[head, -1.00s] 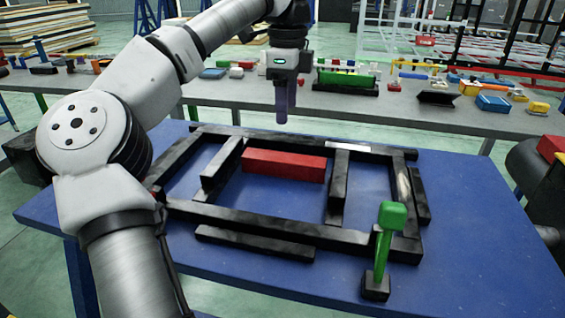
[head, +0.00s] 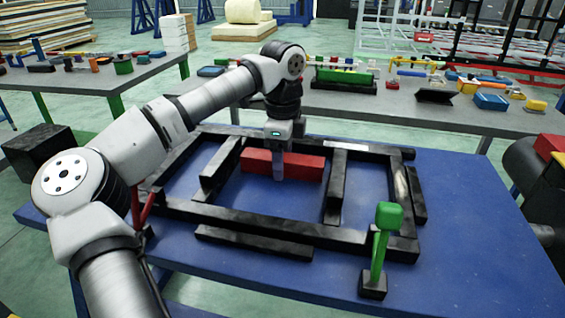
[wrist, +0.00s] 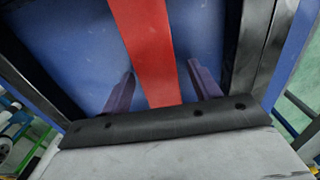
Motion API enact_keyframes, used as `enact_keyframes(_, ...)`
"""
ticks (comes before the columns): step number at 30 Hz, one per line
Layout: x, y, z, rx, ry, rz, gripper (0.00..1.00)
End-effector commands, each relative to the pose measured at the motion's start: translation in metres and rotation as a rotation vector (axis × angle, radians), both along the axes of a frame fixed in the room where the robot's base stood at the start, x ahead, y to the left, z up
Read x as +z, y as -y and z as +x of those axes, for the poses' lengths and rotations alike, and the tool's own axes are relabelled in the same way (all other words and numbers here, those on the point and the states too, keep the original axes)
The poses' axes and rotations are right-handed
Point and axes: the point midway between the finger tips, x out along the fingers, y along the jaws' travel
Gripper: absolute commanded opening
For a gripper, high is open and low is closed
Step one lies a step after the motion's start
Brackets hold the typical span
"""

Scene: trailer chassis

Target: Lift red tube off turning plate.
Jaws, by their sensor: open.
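The red tube (head: 255,162) is a long rectangular bar lying on the blue plate (head: 470,210), inside a black frame (head: 270,228). My gripper (head: 280,176) points down over the middle of the tube, and one finger shows in front of its near face. In the wrist view, the red tube (wrist: 145,45) runs between the two purple fingers of my open gripper (wrist: 160,85), with a gap on each side. The far finger is hidden in the head view. I cannot tell how far the fingertips are above the plate.
Black bars of the frame stand close on both sides of the tube, including a right crossbar (head: 337,188). A green-topped post (head: 383,240) stands at the near right corner. A grey bench (head: 420,113) with several parts lies behind. The plate's right side is clear.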

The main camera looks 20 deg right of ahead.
Motion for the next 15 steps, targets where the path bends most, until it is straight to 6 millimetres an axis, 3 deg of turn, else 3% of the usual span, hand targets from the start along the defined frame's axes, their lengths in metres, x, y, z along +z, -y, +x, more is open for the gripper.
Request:
enact_keyframes(5,0.0,-0.0001,0.0002,0.001,0.0,0.0,0.6)
enact_keyframes(15,0.0004,-0.0002,0.0001,0.001,0.001,0.001,0.16)
